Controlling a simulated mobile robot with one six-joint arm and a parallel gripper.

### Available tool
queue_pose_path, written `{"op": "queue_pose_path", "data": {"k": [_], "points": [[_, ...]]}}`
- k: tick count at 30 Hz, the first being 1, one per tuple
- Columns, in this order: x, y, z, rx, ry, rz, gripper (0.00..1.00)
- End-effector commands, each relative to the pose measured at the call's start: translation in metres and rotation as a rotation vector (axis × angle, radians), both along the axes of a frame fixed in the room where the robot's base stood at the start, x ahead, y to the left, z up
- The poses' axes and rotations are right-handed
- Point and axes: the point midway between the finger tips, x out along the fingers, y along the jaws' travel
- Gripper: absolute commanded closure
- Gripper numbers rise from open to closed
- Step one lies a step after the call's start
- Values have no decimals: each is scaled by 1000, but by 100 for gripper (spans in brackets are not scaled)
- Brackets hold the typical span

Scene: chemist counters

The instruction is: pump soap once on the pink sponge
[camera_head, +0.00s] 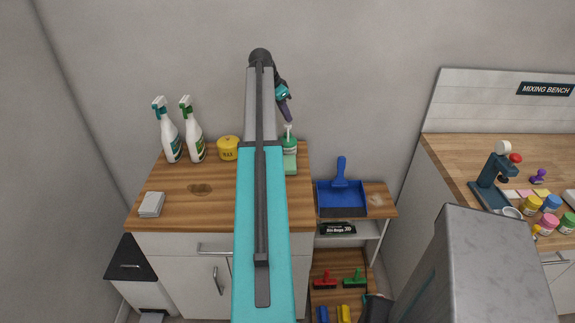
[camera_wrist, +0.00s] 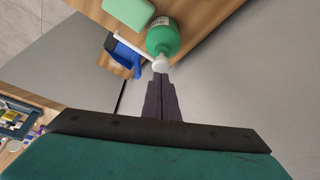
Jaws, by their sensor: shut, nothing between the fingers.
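A green soap bottle (camera_head: 289,147) with a white pump stands at the right back of the wooden counter. It also shows in the wrist view (camera_wrist: 165,38), its white pump head (camera_wrist: 160,66) just in front of my fingertips. A flat light-green block (camera_head: 291,168), like a sponge, lies in front of the bottle, under the spout side; it shows in the wrist view (camera_wrist: 128,12) too. I see no pink sponge. My gripper (camera_head: 289,119) is shut and empty, its fingers (camera_wrist: 161,80) pointing down just above the pump. I cannot tell whether they touch it.
Two spray bottles (camera_head: 168,137) and a yellow wax tub (camera_head: 228,148) stand left of my arm. A brown stain (camera_head: 200,189) and white cloths (camera_head: 151,205) lie on the counter. A blue dustpan (camera_head: 341,198) is on the lower shelf to the right. The wall is close behind.

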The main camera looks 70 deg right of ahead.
Motion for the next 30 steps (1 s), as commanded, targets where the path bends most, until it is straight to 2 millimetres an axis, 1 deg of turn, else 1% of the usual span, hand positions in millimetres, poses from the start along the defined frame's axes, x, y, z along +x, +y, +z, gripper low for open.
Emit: {"op": "queue_pose_path", "data": {"k": [24,30], "points": [[0,0,54,0,0,0,100],[0,0,58,0,0,0,100]]}}
